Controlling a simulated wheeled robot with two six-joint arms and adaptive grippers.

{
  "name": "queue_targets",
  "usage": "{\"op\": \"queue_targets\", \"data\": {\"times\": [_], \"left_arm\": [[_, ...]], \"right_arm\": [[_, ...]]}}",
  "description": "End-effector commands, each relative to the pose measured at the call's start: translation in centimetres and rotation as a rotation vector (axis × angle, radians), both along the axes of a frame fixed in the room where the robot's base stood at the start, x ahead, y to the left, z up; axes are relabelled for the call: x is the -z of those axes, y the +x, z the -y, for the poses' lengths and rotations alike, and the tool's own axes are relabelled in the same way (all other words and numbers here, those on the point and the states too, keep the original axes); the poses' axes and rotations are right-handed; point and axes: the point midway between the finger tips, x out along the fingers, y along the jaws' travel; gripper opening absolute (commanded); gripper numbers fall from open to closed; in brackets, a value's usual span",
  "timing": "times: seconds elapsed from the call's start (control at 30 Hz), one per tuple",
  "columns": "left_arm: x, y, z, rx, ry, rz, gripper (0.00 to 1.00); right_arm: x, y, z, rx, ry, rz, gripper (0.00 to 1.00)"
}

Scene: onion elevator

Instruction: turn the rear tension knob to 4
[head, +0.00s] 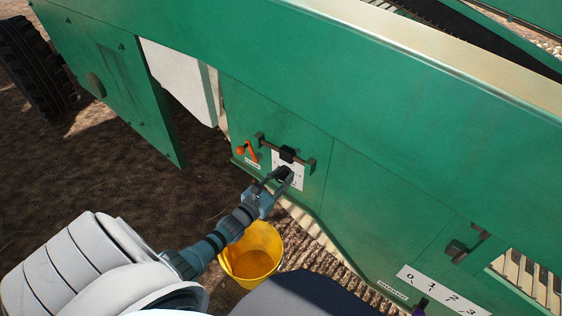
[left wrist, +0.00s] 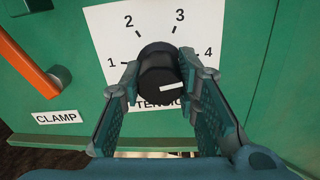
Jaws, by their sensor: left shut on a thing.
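The black tension knob (left wrist: 158,66) stands on a white dial plate (left wrist: 105,35) marked 1, 2, 3 and 4 on the green panel. Its white pointer line points right, toward the side of the 4. The "TENSION" label below it is partly hidden. My left gripper (left wrist: 160,78) is shut on the knob, one finger on each side. In the head view my left gripper (head: 277,183) reaches the knob (head: 284,172) at the lower part of the dial plate. My right gripper is not in view.
An orange lever (left wrist: 28,52) with a "CLAMP" label is left of the dial. A black handle (head: 287,153) on a bar sits above the knob. A yellow bucket (head: 252,255) stands below my left arm. A scale plate (head: 440,290) numbered from 0 is at lower right.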

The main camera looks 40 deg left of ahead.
Motion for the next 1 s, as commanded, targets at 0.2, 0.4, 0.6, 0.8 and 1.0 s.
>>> {"op": "queue_targets", "data": {"times": [0.2,0.4,0.6,0.8,1.0], "left_arm": [[0.0,0.0,0.0,0.000,-0.001,0.000,0.49],[0.0,0.0,0.0,0.000,-0.001,0.000,0.49],[0.1,-1.6,0.0,0.001,-0.001,-0.002,0.49],[0.1,-5.9,0.0,0.002,-0.001,-0.003,0.49],[0.0,-7.5,0.0,0.005,-0.004,0.001,0.49]], "right_arm": [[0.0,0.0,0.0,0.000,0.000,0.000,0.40],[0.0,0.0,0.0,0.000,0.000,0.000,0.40],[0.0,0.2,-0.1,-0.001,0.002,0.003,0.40],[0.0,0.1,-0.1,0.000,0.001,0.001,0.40],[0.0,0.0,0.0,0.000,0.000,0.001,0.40]]}}
